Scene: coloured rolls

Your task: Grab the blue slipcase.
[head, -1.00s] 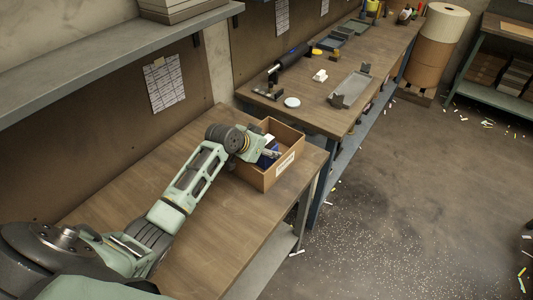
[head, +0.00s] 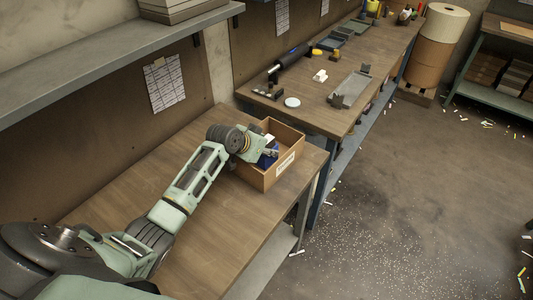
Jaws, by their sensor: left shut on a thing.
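The blue slipcase (head: 266,161) is partly visible inside an open cardboard box (head: 269,178) on the near wooden table. My left gripper (head: 270,152) reaches into the box from the left and is shut on the blue slipcase. The gripper and the box walls hide much of the slipcase. A small white thing (head: 269,138) shows beside the gripper in the box. My right gripper is not in view.
The near table (head: 130,190) is bare left of the box. A second table (head: 310,110) behind holds a black cylinder, a grey tray (head: 350,89) and small items. A grey shelf (head: 100,62) overhangs the left side.

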